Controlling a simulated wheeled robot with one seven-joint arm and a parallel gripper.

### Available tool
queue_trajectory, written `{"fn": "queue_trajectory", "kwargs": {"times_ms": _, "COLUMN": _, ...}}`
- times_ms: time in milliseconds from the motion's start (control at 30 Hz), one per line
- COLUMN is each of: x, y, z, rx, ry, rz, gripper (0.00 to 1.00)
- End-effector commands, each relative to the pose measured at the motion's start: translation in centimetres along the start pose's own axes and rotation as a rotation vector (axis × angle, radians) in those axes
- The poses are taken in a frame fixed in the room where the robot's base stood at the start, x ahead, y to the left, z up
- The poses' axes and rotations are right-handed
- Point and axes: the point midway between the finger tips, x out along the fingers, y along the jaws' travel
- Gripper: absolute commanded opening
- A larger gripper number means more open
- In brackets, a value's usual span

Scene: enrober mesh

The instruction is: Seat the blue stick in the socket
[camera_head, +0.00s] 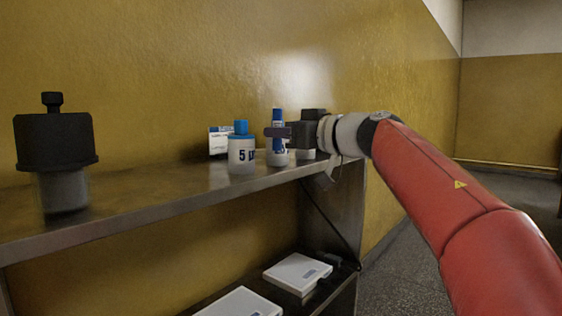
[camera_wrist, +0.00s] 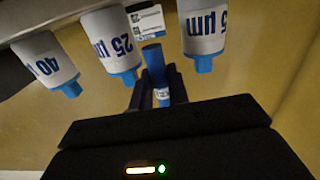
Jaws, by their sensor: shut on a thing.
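The blue stick (camera_head: 278,115) is upright in the head view, with a white label band. It stands above the shelf at the right part of the row. My gripper (camera_head: 276,132) comes in from the right and is shut around the stick's middle. In the wrist view the stick (camera_wrist: 154,60) lies between the two dark fingers of my gripper (camera_wrist: 156,82). A white bottle (camera_head: 277,158) shows below or behind the stick; I cannot tell whether they touch. I cannot make out a socket.
A blue-capped white bottle (camera_head: 241,156) stands left of my gripper on the metal shelf (camera_head: 150,195). A black-topped jar (camera_head: 54,140) stands far left. A label card (camera_head: 217,139) is near the yellow wall. White flat boxes (camera_head: 297,272) lie on the lower shelf.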

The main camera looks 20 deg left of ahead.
Motion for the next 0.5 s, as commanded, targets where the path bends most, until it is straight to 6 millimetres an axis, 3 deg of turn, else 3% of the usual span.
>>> {"fn": "queue_trajectory", "kwargs": {"times_ms": 33, "x": 0.0, "y": 0.0, "z": 1.2, "rx": 0.001, "ry": -0.001, "rz": 0.000, "gripper": 0.00}}
{"fn": "queue_trajectory", "kwargs": {"times_ms": 200, "x": 0.0, "y": 0.0, "z": 3.7, "rx": 0.001, "ry": 0.000, "rz": 0.000, "gripper": 0.00}}
{"fn": "queue_trajectory", "kwargs": {"times_ms": 500, "x": 0.0, "y": 0.0, "z": 3.6, "rx": 0.000, "ry": 0.000, "rz": 0.000, "gripper": 0.00}}
